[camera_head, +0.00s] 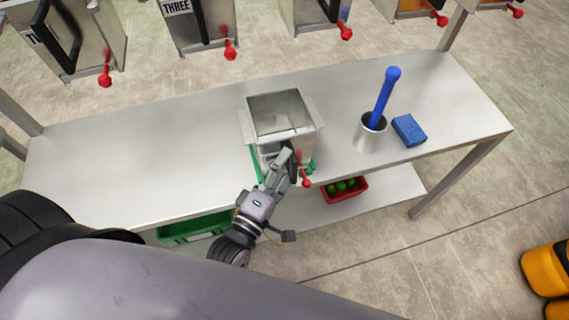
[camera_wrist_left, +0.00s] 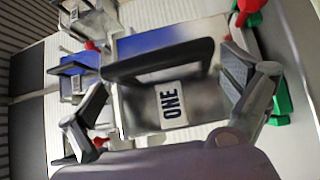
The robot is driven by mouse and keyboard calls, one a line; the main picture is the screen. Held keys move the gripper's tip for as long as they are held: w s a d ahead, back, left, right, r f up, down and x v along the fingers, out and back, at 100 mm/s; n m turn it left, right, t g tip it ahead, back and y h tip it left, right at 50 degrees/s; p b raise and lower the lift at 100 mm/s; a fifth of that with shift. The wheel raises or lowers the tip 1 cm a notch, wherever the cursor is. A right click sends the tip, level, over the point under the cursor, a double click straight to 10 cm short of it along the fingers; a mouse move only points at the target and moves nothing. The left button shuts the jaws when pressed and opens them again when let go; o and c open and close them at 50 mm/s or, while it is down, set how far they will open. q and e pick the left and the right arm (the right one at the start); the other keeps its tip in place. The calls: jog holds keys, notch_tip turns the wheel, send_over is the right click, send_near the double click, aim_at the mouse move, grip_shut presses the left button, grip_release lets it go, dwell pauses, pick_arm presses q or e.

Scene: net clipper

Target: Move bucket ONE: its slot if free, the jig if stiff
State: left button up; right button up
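Bucket ONE (camera_head: 253,118) is a metal, open-topped bucket standing upright on the table (camera_head: 130,150). In the left wrist view its front shows a white ONE label (camera_wrist_left: 172,104) and a dark handle (camera_wrist_left: 160,62). Green jig parts (camera_head: 256,163) show at its base; whether it is fully seated there I cannot tell. A red knob (camera_head: 306,183) is at its front right. My left gripper (camera_head: 284,163) is at the bucket's front. In the wrist view its fingers (camera_wrist_left: 165,95) are spread apart on either side of the handle and label. My right gripper is not in view.
A blue-handled brush in a metal cup (camera_head: 369,136) and a blue sponge (camera_head: 409,130) stand right of the bucket. A red tray (camera_head: 345,196) of green items and a green crate (camera_head: 195,230) are below. Metal buckets, one labelled THREE (camera_head: 208,27), line the back. The table's left is clear.

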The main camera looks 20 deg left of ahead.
pick_arm(q)
jog(key=v, duration=1.2)
jog(key=shift+f, duration=0.1)
